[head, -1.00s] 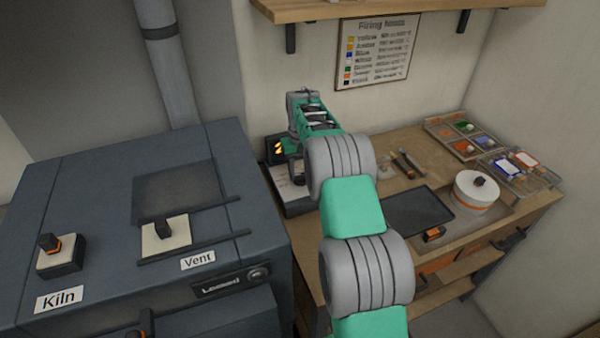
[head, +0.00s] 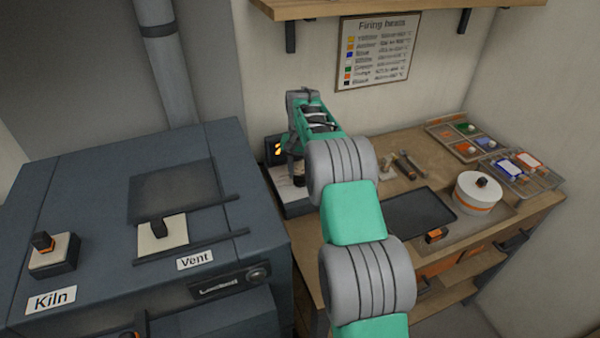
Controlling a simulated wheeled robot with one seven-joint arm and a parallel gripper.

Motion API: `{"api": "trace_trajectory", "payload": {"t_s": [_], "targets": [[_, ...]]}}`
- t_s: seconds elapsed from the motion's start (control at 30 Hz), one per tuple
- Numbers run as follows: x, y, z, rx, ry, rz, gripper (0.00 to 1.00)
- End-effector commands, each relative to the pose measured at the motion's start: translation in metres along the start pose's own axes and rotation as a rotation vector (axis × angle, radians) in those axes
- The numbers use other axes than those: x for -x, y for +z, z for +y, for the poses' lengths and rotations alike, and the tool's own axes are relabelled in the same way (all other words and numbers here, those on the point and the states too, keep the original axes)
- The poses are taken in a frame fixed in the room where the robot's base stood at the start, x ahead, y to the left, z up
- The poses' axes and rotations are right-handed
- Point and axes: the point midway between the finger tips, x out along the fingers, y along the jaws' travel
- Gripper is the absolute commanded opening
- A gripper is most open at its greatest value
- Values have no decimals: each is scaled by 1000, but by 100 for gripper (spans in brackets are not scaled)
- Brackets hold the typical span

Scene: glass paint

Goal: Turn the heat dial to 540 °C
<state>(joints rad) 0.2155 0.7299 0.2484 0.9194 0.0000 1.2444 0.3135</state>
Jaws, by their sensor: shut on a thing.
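A small control box (head: 294,206) stands at the left end of the wooden bench, against the wall. It has a pale top and a dark upright display (head: 273,149) with glowing orange figures, partly hidden by my arm and too small to read. My gripper (head: 298,178) points down over the box top and is shut on a dark round knob, which I take to be the heat dial. The fingers and most of the dial are hidden behind my arm, so the dial's pointer cannot be read.
A dark kiln (head: 90,190) with Kiln and Vent controls fills the left. The bench (head: 440,160) holds a dark tray (head: 418,212), a white round pot (head: 478,192), tools and sample trays. A Firing heats chart (head: 376,50) hangs under a shelf (head: 390,8).

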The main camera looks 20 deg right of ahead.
Motion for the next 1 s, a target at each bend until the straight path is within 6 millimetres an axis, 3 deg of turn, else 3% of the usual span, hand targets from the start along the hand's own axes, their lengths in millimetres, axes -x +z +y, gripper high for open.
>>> {"api": "trace_trajectory", "payload": {"t_s": [0.2, 0.23, 0.47, 0.77, 1.0], "targets": [[1, -1, 0, 1, -1, 3, 0], [1, -1, 0, 1, -1, 3, 42], [1, 0, 0, 2, -1, 2, 61], [4, -1, 0, 2, -1, 3, 62], [47, -1, 0, 2, -2, 6, 62]]}}
